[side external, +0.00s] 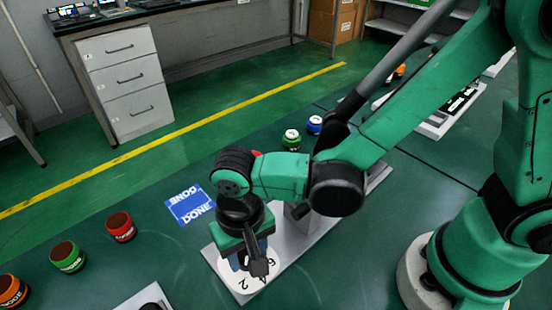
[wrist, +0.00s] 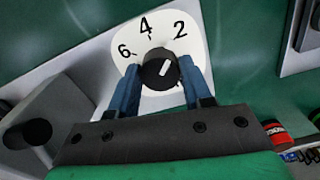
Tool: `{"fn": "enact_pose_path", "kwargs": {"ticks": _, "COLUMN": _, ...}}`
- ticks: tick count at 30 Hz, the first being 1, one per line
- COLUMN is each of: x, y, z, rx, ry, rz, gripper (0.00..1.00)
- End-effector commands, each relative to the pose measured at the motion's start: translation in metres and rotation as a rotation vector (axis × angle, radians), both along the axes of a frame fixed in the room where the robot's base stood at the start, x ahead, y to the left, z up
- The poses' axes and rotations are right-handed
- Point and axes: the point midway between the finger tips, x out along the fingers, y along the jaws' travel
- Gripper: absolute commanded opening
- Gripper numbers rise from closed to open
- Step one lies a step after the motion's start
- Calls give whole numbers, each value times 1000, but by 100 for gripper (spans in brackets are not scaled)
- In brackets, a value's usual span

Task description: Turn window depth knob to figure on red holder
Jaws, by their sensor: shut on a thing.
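The knob (wrist: 158,69) is black with a white mark, on a round white dial (wrist: 203,55) printed 6, 4 and 2. The mark points up and right, toward the 2 side. My gripper (wrist: 156,80) is shut on the knob, with a blue finger on each side. In the side view my gripper (side external: 258,265) is down over the dial (side external: 232,284) and hides the knob. A red holder (side external: 121,227) with a brownish top stands at the left; no figure on it is readable. A red holder (wrist: 277,134) also shows at the right of the wrist view.
A green holder (side external: 68,257) and an orange one (side external: 12,290) stand left of the red one. Green (side external: 291,139) and blue (side external: 314,124) holders with white tops stand behind my arm.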

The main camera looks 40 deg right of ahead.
Motion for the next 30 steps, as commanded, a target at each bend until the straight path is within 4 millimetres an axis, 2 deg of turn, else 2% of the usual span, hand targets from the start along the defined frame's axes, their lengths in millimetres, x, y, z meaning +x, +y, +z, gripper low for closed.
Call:
{"fn": "enact_pose_path", "kwargs": {"ticks": 9, "x": 1, "y": 0, "z": 0, "rx": 1, "ry": -2, "rz": -88, "gripper": 0}}
{"fn": "enact_pose_path", "kwargs": {"ticks": 23, "x": 1, "y": 0, "z": 0, "rx": 0, "ry": -3, "rz": -99, "gripper": 0}}
{"fn": "enact_pose_path", "kwargs": {"ticks": 24, "x": 1, "y": 0, "z": 0, "rx": 0, "ry": -3, "rz": -99, "gripper": 55}}
{"fn": "enact_pose_path", "kwargs": {"ticks": 26, "x": 1, "y": 0, "z": 0, "rx": 1, "ry": -2, "rz": -99, "gripper": 72}}
{"fn": "enact_pose_path", "kwargs": {"ticks": 27, "x": 1, "y": 0, "z": 0, "rx": 1, "ry": -2, "rz": -99, "gripper": 76}}
{"fn": "enact_pose_path", "kwargs": {"ticks": 30, "x": 1, "y": 0, "z": 0, "rx": 1, "ry": -2, "rz": -99, "gripper": 76}}
